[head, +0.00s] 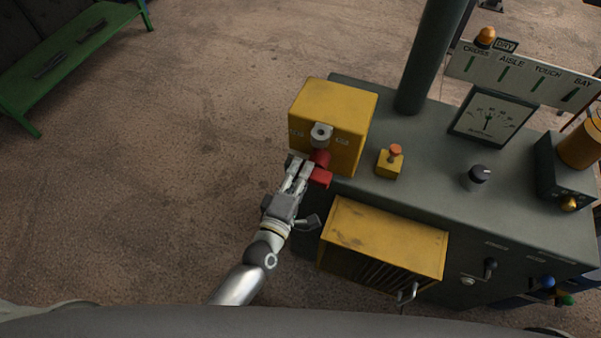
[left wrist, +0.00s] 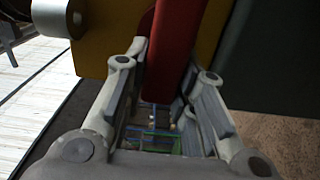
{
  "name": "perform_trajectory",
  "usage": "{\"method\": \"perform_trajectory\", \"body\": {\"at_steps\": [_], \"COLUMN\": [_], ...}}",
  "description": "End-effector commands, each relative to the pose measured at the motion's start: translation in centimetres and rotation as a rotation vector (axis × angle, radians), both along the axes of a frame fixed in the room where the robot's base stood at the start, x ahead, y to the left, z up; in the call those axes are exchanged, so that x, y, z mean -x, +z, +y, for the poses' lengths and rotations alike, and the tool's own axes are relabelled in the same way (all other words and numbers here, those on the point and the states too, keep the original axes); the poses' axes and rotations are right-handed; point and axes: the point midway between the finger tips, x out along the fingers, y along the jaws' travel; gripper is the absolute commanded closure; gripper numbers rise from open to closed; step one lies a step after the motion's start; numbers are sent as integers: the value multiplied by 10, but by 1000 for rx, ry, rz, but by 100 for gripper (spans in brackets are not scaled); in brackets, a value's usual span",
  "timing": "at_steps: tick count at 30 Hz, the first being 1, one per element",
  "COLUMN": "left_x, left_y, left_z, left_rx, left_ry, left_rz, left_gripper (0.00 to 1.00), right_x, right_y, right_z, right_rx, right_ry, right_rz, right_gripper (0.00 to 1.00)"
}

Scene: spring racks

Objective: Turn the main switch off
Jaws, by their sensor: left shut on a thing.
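The main switch is a red handle (head: 321,178) on the front of a yellow box (head: 338,101) at the left end of the grey console. A grey round knob or lock (head: 321,134) sits above the red handle. My left gripper (head: 301,172) is at the red handle. In the left wrist view the red handle (left wrist: 175,50) runs down between the two fingers (left wrist: 160,95), and the gripper is shut on it. My right gripper is not in view.
The grey console (head: 429,138) carries an orange-topped push button (head: 394,155), a black knob (head: 477,176) and a dial gauge (head: 490,120). A yellow vented box (head: 385,236) juts out near my left arm. A dark post (head: 433,50) rises behind. A green bench (head: 70,62) stands far left, with bare floor between.

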Motion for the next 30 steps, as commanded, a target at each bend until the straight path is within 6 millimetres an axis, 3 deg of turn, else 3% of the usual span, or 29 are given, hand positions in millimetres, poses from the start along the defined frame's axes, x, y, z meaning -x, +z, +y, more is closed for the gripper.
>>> {"method": "perform_trajectory", "body": {"at_steps": [20, 21, 25, 30], "left_x": [0, 0, 0, 0], "left_y": [-3, -3, -2, -2], "left_z": [0, 0, 0, 0], "left_rx": [59, 59, 57, 56], "left_ry": [0, 0, 0, 0], "left_rz": [21, 21, 21, 19], "left_gripper": [100, 71, 55, 54], "right_x": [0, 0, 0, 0], "right_y": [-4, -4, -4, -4], "right_z": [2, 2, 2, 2], "right_rx": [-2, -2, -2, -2], "right_ry": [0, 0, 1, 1], "right_rz": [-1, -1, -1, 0], "right_gripper": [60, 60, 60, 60]}}
